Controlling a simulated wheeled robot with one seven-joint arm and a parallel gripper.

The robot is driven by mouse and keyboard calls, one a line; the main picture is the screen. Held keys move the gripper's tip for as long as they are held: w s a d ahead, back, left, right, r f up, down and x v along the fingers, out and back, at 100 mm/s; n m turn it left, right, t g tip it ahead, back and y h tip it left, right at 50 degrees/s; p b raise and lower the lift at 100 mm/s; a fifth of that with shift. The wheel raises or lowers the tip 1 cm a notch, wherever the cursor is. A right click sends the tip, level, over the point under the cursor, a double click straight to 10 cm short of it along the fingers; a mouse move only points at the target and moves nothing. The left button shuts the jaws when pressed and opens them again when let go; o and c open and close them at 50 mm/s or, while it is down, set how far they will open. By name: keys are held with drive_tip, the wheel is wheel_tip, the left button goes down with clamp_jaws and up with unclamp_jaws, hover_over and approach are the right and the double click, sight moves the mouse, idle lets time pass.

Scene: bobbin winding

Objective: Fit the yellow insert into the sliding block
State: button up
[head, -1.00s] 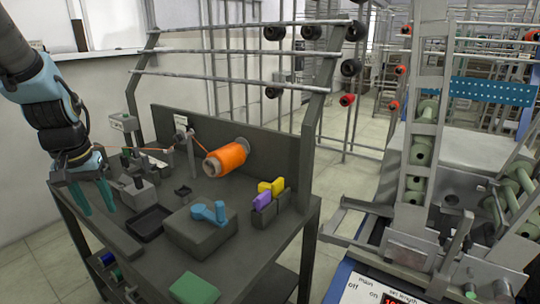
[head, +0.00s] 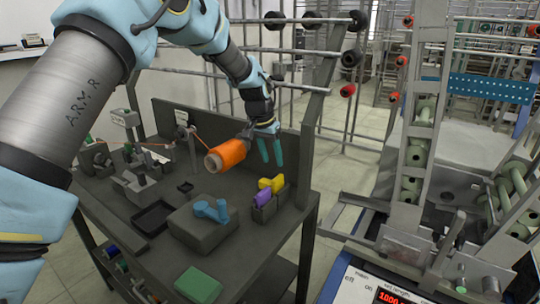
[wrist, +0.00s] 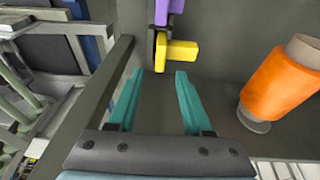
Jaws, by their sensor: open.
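The yellow insert (head: 277,184) stands in a dark holder (head: 264,211) at the right end of the bench, beside a purple insert (head: 262,197). In the wrist view the yellow insert (wrist: 178,55) lies just beyond my fingertips, with the purple insert (wrist: 167,10) past it. My gripper (head: 270,151) points down above the bench's back right, behind the holder. Its teal fingers are open and empty, as the wrist view (wrist: 156,85) also shows. A grey mechanism (head: 134,184) stands at the bench's left; I cannot tell which part of it is the sliding block.
An orange thread bobbin (head: 227,154) sits close left of my gripper, its thread running left. A grey block with a blue handle (head: 211,210), a black tray (head: 153,217) and a green pad (head: 198,284) are on the bench. A back panel (head: 295,155) rises behind.

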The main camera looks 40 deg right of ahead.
sight(277, 178)
drive_tip(key=shift+b+x, duration=1.95)
drive_tip(key=shift+x, duration=2.35)
clamp_jaws()
drive_tip(key=shift+r, duration=0.1)
drive_tip(key=shift+w+d+r+p+v, duration=0.1)
drive_tip(key=shift+d+p+v, duration=0.15)
drive_tip(key=shift+p+v, duration=0.75)
drive_tip(key=shift+w+d+r+p+v, duration=0.1)
drive_tip(key=shift+d+p+v, duration=0.3)
drive_tip(key=shift+v, duration=1)
drive_tip(key=shift+w+d+p+v, duration=0.1)
drive_tip(key=shift+d+p+v, duration=0.05)
drive_tip(key=shift+p+v, duration=0.9)
drive_tip(key=shift+r, duration=0.2)
